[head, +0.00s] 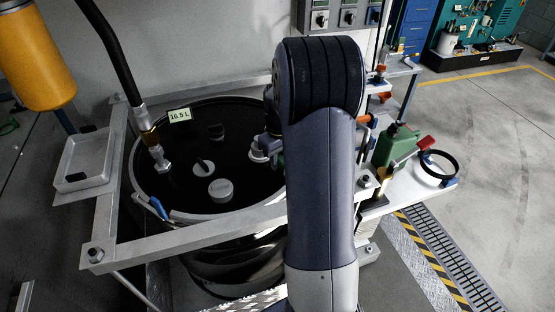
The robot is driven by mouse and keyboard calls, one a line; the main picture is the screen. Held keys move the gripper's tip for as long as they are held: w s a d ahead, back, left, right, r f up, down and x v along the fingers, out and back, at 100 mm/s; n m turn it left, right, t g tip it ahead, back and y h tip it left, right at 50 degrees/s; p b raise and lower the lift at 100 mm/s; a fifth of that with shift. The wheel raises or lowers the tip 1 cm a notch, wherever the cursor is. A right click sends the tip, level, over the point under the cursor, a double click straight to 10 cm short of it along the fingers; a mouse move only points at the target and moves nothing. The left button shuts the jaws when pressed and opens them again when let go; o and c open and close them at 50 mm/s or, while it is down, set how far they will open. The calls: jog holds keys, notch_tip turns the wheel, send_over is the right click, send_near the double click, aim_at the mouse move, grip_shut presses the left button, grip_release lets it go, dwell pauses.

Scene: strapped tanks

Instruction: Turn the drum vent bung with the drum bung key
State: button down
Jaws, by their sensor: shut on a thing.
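The black drum (150,185) stands inside a grey metal frame. Another pale round fitting (258,152) sits at the lid's right side, partly covered by my wrist. Which one is the vent bung I cannot tell for sure. My gripper (271,148) is over that right-side fitting, mostly hidden behind my arm. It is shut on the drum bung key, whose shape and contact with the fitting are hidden.
A hose (112,50) with a metal fitting reaches the lid at left, near a "16.5 L" tag (180,115). Frame bars (190,237) surround the drum. A side shelf (400,190) at right holds a green can (392,145), a red-handled part and a black ring (438,167). Floor is clear at far right.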

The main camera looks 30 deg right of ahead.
jog(key=shift+w+d+n, duration=0.1)
jog(key=shift+d+n, duration=0.55)
jog(key=shift+n, duration=0.05)
jog(key=shift+w+d+n+p, duration=0.25)
jog(key=shift+d+n+p, duration=0.05)
jog(key=shift+d+n, duration=0.65)
jog(key=shift+a, duration=0.1)
jog(key=shift+w+d+n, duration=0.45)
jog(key=shift+d+n, duration=0.4)
jog(key=shift+n, duration=0.2)
jog(key=shift+w+d+n+p, duration=0.55)
jog(key=shift+d+n, duration=0.2)
jog(key=shift+n, duration=0.25)
